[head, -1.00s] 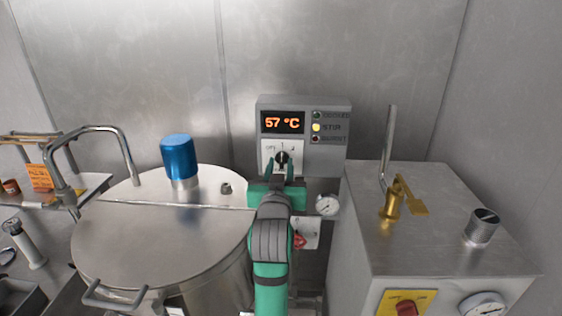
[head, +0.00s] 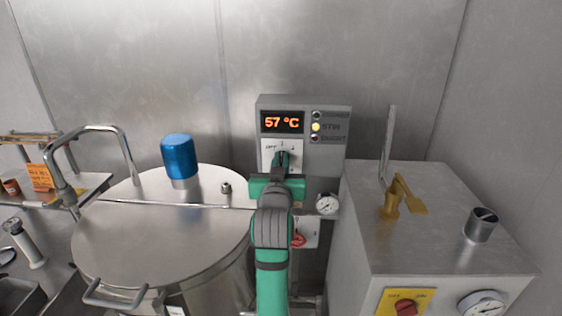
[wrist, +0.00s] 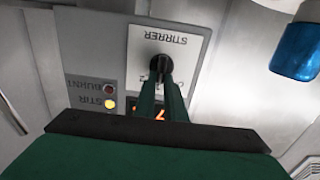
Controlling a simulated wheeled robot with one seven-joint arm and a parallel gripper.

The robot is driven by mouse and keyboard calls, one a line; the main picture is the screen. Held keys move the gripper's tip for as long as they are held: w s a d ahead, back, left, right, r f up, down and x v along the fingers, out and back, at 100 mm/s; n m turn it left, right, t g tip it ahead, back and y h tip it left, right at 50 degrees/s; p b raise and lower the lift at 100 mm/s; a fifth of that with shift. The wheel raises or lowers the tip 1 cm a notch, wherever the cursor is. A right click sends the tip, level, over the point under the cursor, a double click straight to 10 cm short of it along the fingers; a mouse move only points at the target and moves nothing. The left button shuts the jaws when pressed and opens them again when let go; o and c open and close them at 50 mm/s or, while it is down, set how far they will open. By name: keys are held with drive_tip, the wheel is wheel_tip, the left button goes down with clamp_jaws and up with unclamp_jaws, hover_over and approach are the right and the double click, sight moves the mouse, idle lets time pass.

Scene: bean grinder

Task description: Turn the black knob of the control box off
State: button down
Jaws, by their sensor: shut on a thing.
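The grey control box (head: 325,159) is on the back wall, with a display reading 57 °C and a lit yellow lamp beside STIR. Its black knob (wrist: 158,63) sits on a white plate marked STIRRER in the wrist view. In the head view my gripper (head: 282,160) covers most of the knob. My gripper (wrist: 160,84) is shut on the knob, with a green finger on each side. The OFF mark is at the plate's upper left in the head view. The knob's exact pointing direction is hard to tell.
A steel vessel (head: 150,235) with a blue cap (head: 179,157) stands left of my arm. A steel cabinet (head: 440,235) with a brass lever (head: 398,197) stands to the right. A small gauge (head: 327,204) is just below the box.

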drive_tip(key=shift+n, duration=0.3)
drive_tip(key=n, duration=0.5)
drive_tip(key=a+n, duration=0.1)
drive_tip(key=n, duration=0.2)
drive_tip(key=shift+w+f, duration=0.1)
drive_tip(key=shift+f, duration=0.2)
drive_tip(key=shift+n, duration=0.3)
drive_tip(key=c, duration=1.8)
unclamp_jaws()
drive_tip(key=shift+a, duration=0.1)
